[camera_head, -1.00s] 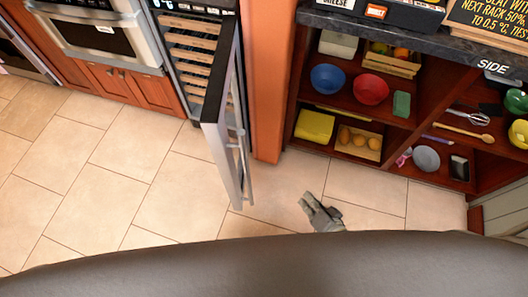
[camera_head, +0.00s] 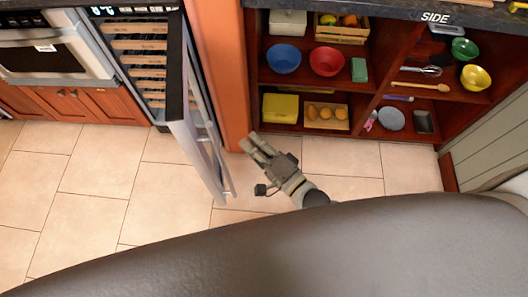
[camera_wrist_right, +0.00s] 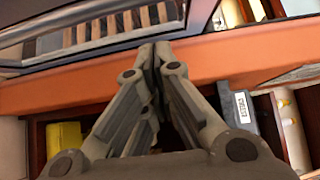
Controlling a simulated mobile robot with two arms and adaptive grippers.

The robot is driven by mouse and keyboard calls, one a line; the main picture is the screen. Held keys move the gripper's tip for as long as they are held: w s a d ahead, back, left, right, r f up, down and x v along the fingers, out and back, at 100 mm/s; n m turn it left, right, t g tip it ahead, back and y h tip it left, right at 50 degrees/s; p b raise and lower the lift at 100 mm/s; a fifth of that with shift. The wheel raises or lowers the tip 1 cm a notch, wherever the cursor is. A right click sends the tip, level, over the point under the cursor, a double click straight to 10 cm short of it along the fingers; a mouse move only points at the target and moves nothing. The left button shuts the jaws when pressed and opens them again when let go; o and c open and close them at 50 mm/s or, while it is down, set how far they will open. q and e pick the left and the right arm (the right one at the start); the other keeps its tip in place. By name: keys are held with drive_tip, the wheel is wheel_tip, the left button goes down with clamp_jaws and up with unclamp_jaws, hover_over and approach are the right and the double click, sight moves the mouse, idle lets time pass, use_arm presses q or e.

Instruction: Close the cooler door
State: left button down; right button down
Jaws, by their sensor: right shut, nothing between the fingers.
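The cooler door (camera_head: 196,133) stands open in the head view, swung out toward me, with a long metal handle (camera_head: 213,140) on its right side. The cooler (camera_head: 140,60) behind it shows several wooden racks. My right gripper (camera_head: 247,140) is shut and empty, to the right of the door and apart from it, near the foot of the orange-brown post. In the right wrist view its fingers (camera_wrist_right: 153,50) are together, pointing toward the post, with part of the racks and a metal bar beyond. My left gripper is not in view.
An orange-brown post (camera_head: 218,60) stands between the cooler and open shelves (camera_head: 390,60) with bowls, a yellow box and utensils. An oven (camera_head: 50,55) is at the left. The tiled floor (camera_head: 100,190) left of the door is clear.

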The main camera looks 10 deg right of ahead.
sight(211, 130)
drive_tip(key=shift+w+a+p, duration=0.1)
drive_tip(key=shift+w+a, duration=0.4)
drive_tip(key=shift+a, duration=0.35)
drive_tip(key=shift+w+a+p, duration=0.15)
drive_tip(key=shift+w+a, duration=0.4)
drive_tip(key=shift+a, duration=0.3)
drive_tip(key=shift+w+a+p, duration=0.1)
drive_tip(key=shift+w+a, duration=0.4)
drive_tip(key=shift+a, duration=0.35)
drive_tip(key=shift+a, duration=0.1)
